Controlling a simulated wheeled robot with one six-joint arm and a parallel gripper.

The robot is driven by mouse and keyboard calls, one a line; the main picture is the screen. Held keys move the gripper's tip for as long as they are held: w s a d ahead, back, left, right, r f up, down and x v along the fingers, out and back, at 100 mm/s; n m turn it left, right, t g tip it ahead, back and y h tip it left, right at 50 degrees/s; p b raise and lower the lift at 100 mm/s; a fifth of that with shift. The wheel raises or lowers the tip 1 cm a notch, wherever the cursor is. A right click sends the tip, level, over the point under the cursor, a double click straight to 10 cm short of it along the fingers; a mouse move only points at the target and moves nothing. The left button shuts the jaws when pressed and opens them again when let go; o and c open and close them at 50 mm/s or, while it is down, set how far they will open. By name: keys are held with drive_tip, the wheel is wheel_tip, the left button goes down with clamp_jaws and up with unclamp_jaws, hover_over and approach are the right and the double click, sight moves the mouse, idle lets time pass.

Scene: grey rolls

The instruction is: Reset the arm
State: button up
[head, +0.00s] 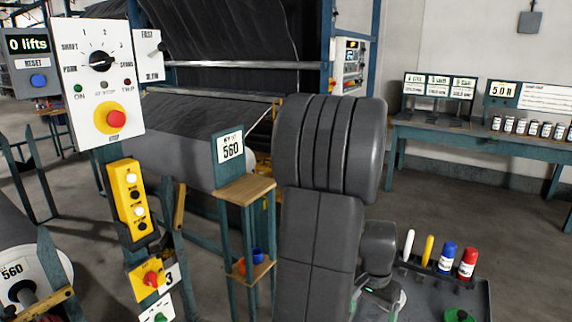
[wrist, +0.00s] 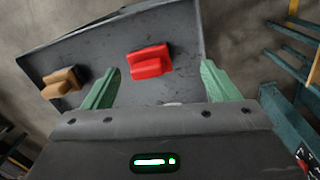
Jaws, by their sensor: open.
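My arm rises as thick dark grey links in the middle of the head view and hides part of the machine behind it. My gripper (wrist: 160,85) shows in the wrist view with two green fingers spread wide apart. Nothing is between the fingertips. Beyond them is a dark grey tray (wrist: 185,28) with a red block-like piece (wrist: 150,62) and a brown one (wrist: 62,82) on it. The red piece appears between the fingers in the picture, but it lies farther off. In the head view I cannot make out the fingers clearly.
A control post (head: 98,75) with a dial and red button stands at left. A small wooden-topped stand (head: 245,190) is left of my arm. A dark tray (head: 480,290) with markers is at lower right. A bench (head: 475,130) with jars stands behind, with open floor before it.

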drive_tip(key=w+a+m+y+p, duration=0.1)
drive_tip(key=w+a+m+y, duration=0.2)
drive_tip(key=a+m, duration=0.4)
drive_tip(key=w+a+m+y+p, duration=0.1)
drive_tip(key=w+a+m+y, duration=0.2)
drive_tip(key=a+m, duration=0.4)
drive_tip(key=w+a+r+m+g+y, duration=0.1)
drive_tip(key=w+a+m+y, duration=0.2)
drive_tip(key=a+m, duration=0.4)
drive_tip(key=shift+a+m+y+p, duration=0.4)
drive_tip(key=shift+m+y, duration=0.5)
drive_tip(key=shift+m, duration=1.4)
